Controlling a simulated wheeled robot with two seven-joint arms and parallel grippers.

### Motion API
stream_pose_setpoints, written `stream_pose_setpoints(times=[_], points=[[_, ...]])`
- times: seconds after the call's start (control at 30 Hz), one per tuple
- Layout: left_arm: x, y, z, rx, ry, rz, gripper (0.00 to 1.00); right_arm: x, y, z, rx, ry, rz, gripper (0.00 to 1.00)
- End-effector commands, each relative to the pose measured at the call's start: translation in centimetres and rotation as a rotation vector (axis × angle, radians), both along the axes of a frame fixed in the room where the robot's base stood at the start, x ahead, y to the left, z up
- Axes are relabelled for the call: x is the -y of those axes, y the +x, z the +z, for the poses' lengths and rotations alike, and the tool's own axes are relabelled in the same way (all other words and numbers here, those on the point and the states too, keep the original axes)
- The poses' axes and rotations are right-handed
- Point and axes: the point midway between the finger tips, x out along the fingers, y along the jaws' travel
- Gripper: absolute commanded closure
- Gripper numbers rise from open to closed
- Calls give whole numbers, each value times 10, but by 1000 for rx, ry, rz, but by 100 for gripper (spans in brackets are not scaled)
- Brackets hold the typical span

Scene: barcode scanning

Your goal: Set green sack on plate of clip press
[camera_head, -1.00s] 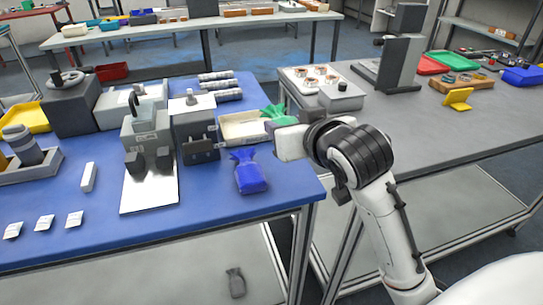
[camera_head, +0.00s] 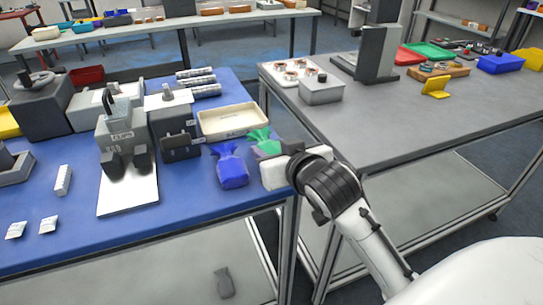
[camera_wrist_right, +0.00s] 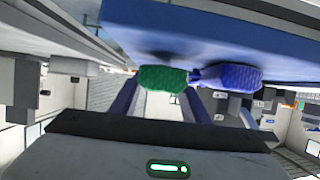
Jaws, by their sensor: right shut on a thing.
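The green sack (camera_head: 262,141) is at the right end of the blue table, just behind and right of the blue sack. My right gripper (camera_head: 272,149) is shut on it; the gripper hides part of the sack in the head view. In the right wrist view the green sack (camera_wrist_right: 163,79) lies between the two fingers. The clip press (camera_head: 118,130), a grey machine labelled "CLIPS", stands further left. Its pale flat plate (camera_head: 128,196) extends toward the front and is bare apart from two dark blocks at its back end. My left gripper is not in view.
The blue sack (camera_head: 231,170) stands between my right gripper and the press; it appears close to the green sack in the wrist view (camera_wrist_right: 232,78). A cream tray (camera_head: 233,121) lies behind. A dark grey device (camera_head: 178,142) adjoins the press. Small white packets (camera_head: 48,224) lie front left.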

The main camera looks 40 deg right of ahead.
Motion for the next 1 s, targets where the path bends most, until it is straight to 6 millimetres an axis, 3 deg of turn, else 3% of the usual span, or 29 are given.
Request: stream_pose_setpoints(times=[0.1,0.53,0.57,0.63,1.0], points=[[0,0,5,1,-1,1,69,0,0,-9,0,2,0,85],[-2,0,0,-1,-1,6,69,0,0,-15,2,2,0,85],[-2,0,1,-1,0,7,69,0,0,-15,0,1,1,53],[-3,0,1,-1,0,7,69,0,0,-15,0,1,1,41],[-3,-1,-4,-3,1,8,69,0,0,-16,2,1,1,39]])
